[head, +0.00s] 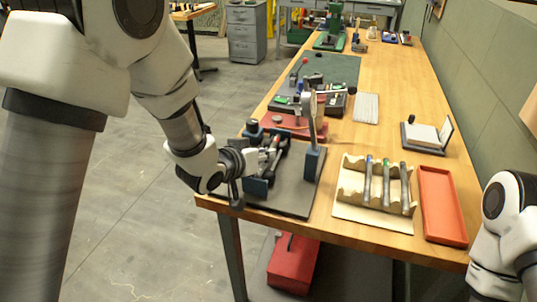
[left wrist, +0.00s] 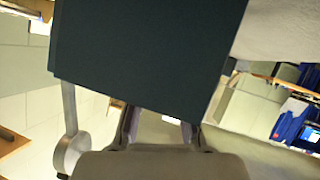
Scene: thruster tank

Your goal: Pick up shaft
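My left gripper (head: 268,160) is at the blue bench fixture (head: 314,162) on a dark mat, left of the rack and apart from the shafts. In the left wrist view a large dark block (left wrist: 150,55) covers the fingertips, so their opening is hidden. Only the lower fingers (left wrist: 160,128) show. My right arm is at the right edge; its gripper is out of view.
A red tray (head: 441,205) lies right of the rack. A red-based device (head: 290,122) and other tools sit farther back. Bare wood is free behind the rack. A red toolbox (head: 293,264) is under the bench.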

